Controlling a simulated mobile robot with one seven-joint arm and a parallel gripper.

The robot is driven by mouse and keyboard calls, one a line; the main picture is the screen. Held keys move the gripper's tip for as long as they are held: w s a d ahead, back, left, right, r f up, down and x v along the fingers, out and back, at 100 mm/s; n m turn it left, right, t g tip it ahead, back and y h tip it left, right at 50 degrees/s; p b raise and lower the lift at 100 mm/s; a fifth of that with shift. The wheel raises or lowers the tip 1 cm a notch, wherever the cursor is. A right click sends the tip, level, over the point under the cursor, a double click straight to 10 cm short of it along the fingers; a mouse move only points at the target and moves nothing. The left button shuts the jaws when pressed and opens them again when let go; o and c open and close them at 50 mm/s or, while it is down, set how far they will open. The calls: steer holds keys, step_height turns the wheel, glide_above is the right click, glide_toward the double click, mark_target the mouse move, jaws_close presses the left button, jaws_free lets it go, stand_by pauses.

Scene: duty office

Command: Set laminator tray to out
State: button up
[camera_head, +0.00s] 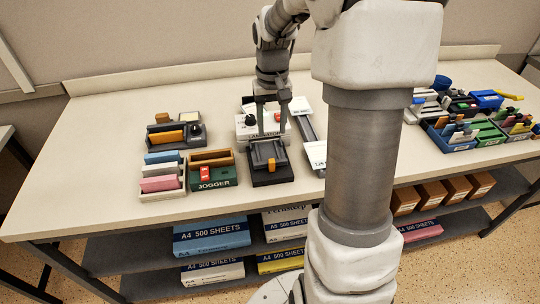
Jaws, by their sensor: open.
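The laminator (244,127) is a white machine with a label on its front and a dark knob at its left. It stands near the middle of the table. A dark tray (285,175) with a grey inner panel extends from its front toward the table's front edge. A small orange piece (271,165) sits on the tray. My gripper (271,131) points down in front of the laminator's upper body, with its two fingers apart and nothing between them. The gripper hides part of the laminator. I cannot tell whether its fingers touch the machine.
A green jogger (222,179) and a rack of coloured pads (160,184) stand close on the left. A long grey and white device (307,128) stands close on the right. Blue and green trays are farther right. The table (105,135) is bare at far left.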

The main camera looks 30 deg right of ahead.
mark_target(272, 160)
step_height(272, 160, down, 12)
steer(key=shift+r, duration=0.1)
steer(key=shift+c, duration=0.3)
jaws_close()
stand_by(1.3)
